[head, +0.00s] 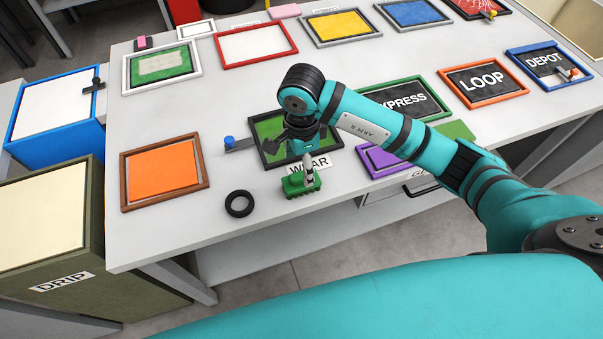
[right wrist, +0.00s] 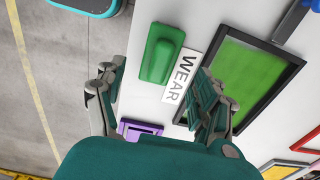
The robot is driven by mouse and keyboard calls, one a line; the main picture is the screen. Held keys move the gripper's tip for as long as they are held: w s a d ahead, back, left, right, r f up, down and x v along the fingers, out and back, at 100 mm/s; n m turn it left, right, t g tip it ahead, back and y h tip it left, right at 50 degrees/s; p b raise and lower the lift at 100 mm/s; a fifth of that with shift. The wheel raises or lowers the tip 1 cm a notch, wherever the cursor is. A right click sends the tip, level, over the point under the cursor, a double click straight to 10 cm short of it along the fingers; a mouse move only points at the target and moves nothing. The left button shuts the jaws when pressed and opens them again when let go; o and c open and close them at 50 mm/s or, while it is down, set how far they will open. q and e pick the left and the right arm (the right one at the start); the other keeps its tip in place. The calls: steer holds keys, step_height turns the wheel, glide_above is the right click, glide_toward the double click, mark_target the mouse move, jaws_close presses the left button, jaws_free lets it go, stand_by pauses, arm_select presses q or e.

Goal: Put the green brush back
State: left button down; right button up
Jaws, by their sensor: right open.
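The green brush (head: 300,184) rests on the grey table near its front edge, just in front of the black-framed green panel (head: 268,128) labelled WEAR. In the right wrist view the brush (right wrist: 161,53) lies beside the WEAR label (right wrist: 180,78), ahead of the fingers. My right gripper (head: 294,153) is over the WEAR label and the brush, pointing down. Its fingers (right wrist: 162,82) are spread apart with nothing between them. In the head view the gripper partly covers the label, and I cannot tell whether a fingertip touches the brush. My left gripper is not in view.
A black ring (head: 239,204) lies left of the brush. A brown-framed orange panel (head: 162,179) is farther left. A purple frame (head: 376,161) and the EXPRESS board (head: 408,101) lie to the right, partly behind my right arm. A blue-knobbed lever (head: 230,143) sits beside the WEAR panel.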

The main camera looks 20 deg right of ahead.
mark_target(301, 174)
step_height(301, 174, up, 7)
steer(key=b, duration=0.1)
